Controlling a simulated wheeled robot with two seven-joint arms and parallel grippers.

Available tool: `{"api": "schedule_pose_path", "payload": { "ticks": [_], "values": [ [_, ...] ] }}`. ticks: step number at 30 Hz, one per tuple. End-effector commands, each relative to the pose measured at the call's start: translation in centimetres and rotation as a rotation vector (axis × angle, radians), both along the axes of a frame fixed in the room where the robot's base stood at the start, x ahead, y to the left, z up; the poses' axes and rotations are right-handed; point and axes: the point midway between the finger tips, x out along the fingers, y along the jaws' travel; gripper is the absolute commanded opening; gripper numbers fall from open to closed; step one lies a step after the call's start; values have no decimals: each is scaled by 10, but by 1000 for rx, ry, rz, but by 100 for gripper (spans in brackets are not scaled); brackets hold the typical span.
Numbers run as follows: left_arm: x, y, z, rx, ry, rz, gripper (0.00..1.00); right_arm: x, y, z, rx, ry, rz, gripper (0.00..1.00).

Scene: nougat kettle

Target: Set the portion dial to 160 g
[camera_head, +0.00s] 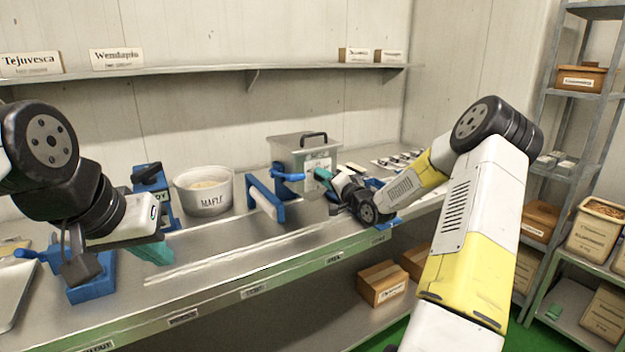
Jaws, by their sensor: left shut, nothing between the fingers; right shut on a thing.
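The steel machine (290,155) with a black lid handle stands on the bench at centre, with a pale dial plate (317,163) on its front right face. My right gripper (322,176) comes from the right, its teal fingers shut at this plate on what appears to be the portion dial's knob. The fingers and wrist hide the knob, and the setting is too small to read. My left gripper (158,254) is shut and empty, low over the bench at the left, well apart from the machine.
A blue-and-white roller stand (265,198) and a white tub marked MAPLE (204,190) stand left of the machine. Blue fixtures (92,278) sit by my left arm. A tray with small pieces (397,160) lies behind my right wrist. The bench's middle front is clear.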

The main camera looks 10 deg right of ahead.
Motion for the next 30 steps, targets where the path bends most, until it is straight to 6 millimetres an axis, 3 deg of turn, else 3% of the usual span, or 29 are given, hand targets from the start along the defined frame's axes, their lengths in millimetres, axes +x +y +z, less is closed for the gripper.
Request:
{"api": "schedule_pose_path", "payload": {
  "ticks": [4, 5, 8, 19, 30],
  "values": [
    [0, 0, 0, 0, 0, 0, 0, 0, -1, 0, 1, 1, -3, 0],
    [0, 0, 0, 0, 0, 0, 0, 0, -1, 0, 1, 1, -3, 38],
    [0, 0, 0, 0, 0, 0, 0, 0, -1, 0, 1, 2, -2, 55],
    [0, 0, 0, 0, 0, 0, 0, -5, -3, 0, -1, 1, -2, 55],
    [0, 0, 0, 0, 0, 0, 0, -59, -23, -1, -1, 2, -3, 55]
  ]
}}
